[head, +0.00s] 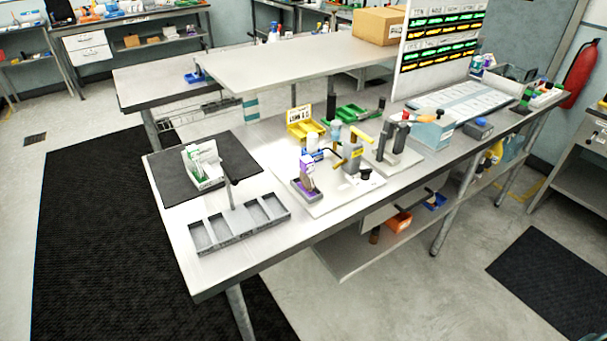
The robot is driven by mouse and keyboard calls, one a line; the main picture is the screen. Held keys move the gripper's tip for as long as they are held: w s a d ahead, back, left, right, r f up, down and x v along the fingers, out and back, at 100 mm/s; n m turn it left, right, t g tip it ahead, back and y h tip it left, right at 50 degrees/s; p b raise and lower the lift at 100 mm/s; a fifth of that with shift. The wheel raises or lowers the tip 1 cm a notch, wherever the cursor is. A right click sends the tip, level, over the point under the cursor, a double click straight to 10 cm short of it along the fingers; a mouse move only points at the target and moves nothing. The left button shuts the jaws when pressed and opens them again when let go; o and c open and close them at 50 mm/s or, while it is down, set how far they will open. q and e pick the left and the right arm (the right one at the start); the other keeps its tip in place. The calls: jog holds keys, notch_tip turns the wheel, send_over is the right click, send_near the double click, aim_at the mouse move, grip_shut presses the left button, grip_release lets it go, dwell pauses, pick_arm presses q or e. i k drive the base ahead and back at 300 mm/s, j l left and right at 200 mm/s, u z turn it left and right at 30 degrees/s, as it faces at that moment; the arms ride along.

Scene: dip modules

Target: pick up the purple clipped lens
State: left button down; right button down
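A small purple item (307,179), which looks like the purple clipped lens, stands upright on a grey base at the near left part of a white board (322,205) on the workbench. A pale upper part shows above it. It is too small to tell how the clip sits. Neither of my grippers is in the head view.
A grey tray with several compartments (240,236) lies to its left, and a white rack (203,165) stands on a dark mat (168,190). Fixtures with dark and yellow handles (352,150) stand close to its right. A yellow bin (302,124) is behind, and a raised shelf (290,68) overhangs the back.

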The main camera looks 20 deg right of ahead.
aim_at(307, 176)
jog(key=l+u, duration=0.15)
jog(key=l, duration=0.85)
jog(key=k+l+u, duration=0.2)
jog(key=l, duration=0.8)
jog(key=i, duration=0.1)
